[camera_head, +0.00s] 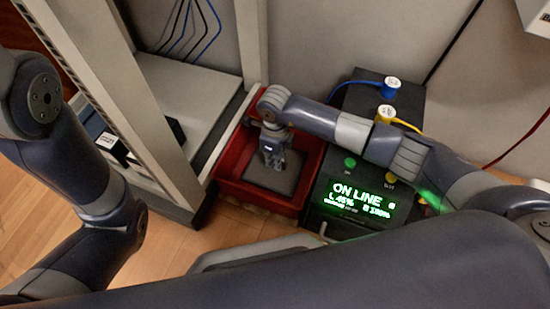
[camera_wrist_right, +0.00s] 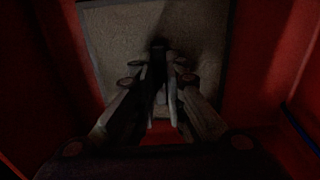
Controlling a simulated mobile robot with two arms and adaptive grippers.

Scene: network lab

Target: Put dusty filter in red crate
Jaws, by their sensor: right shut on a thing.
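The dusty filter (camera_head: 288,177) is a flat grey-brown panel with a dark edge. It lies inside the red crate (camera_head: 258,197), within its walls. My right gripper (camera_head: 272,158) reaches down into the crate over the filter. In the right wrist view the filter (camera_wrist_right: 118,45) fills the upper middle, with red crate walls (camera_wrist_right: 268,55) around it. There the right gripper (camera_wrist_right: 158,68) is shut on a dark part at the filter's near side; shadow hides the exact contact. My left arm shows at the left, but its gripper is out of view.
A grey open rack (camera_head: 185,85) stands left of the crate. A black unit (camera_head: 352,205) with a lit green display stands close on the right, with blue and yellow cable plugs behind it. Wooden floor (camera_head: 225,228) shows in front.

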